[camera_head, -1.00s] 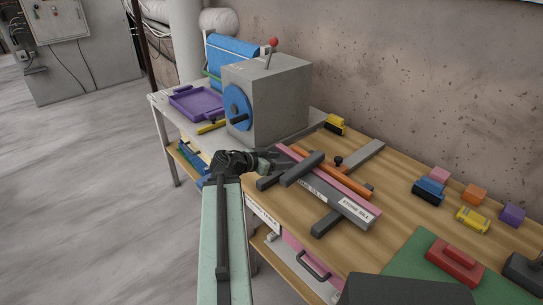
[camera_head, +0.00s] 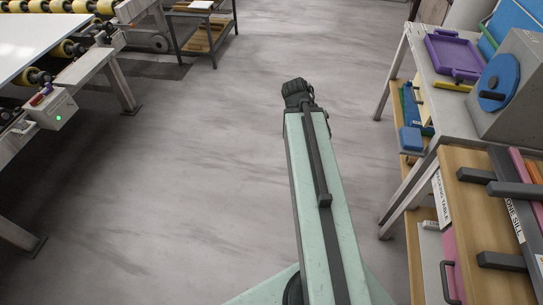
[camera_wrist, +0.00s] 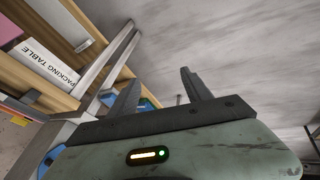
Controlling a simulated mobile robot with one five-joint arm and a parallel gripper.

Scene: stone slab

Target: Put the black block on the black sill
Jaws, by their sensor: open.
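A dark sill (camera_head: 529,228) labelled as a stone sill lies on the packing table at the right edge of the head view, partly cut off. A dark block-like bar (camera_head: 510,190) lies across its upper face, its left end overhanging. I cannot tell for certain that this bar is the black block. My gripper (camera_head: 296,88) is out over the open floor, left of the table and clear of the sill. In the wrist view my gripper (camera_wrist: 160,80) has its two fingers apart with nothing between them.
More dark bars (camera_head: 502,261) lie under or beside the sill. A grey machine with a blue disc (camera_head: 498,82) and a purple tray (camera_head: 455,54) stand behind it on the table. A roller conveyor (camera_head: 70,85) is at the far left. The floor between is clear.

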